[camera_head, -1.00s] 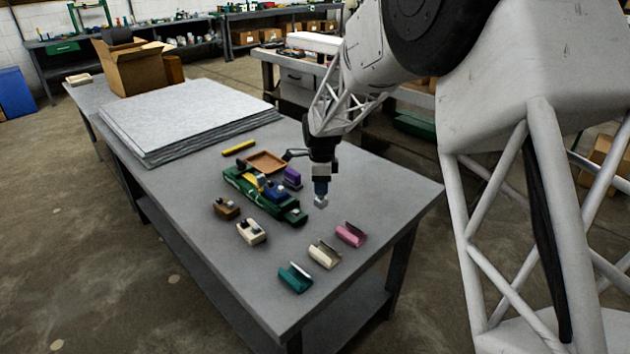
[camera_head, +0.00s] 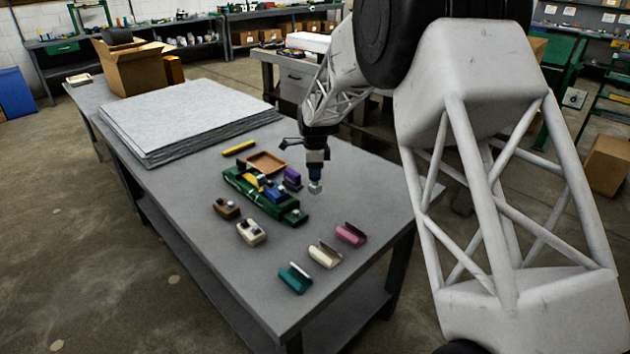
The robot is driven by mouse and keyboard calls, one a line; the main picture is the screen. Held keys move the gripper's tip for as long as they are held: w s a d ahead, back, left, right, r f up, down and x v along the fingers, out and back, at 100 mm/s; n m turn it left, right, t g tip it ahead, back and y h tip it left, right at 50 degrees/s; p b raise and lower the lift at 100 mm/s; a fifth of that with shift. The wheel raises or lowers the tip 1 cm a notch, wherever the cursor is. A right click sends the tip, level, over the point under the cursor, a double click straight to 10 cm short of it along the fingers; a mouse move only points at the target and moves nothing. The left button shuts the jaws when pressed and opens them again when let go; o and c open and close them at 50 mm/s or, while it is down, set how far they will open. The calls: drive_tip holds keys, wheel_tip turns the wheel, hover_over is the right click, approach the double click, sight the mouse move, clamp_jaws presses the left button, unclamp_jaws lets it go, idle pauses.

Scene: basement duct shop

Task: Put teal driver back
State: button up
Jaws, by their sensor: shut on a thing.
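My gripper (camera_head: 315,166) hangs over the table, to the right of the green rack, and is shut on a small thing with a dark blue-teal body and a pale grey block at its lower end. This appears to be the teal driver (camera_head: 316,176); it is small and partly hidden by the jaws. It looks held above the tabletop. A teal open-topped holder (camera_head: 295,279) sits near the front table corner. A cream holder (camera_head: 324,255) and a pink holder (camera_head: 350,235) stand in a row with it. The three look empty.
The green rack (camera_head: 238,179) carries blue and yellow pieces. A purple piece (camera_head: 292,178), an orange-brown tray (camera_head: 267,162) and a yellow bar (camera_head: 238,147) lie near it. Brown (camera_head: 226,208) and cream (camera_head: 251,232) blocks sit in front. Grey sheets (camera_head: 185,115) are stacked behind.

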drive_tip(key=shift+f, duration=0.1)
drive_tip(key=shift+f, duration=1.6)
drive_tip(key=shift+f, duration=0.2)
drive_tip(key=o, duration=0.9)
drive_tip(key=shift+o, duration=0.2)
drive_tip(key=shift+r, duration=0.15)
drive_tip(key=shift+r, duration=6)
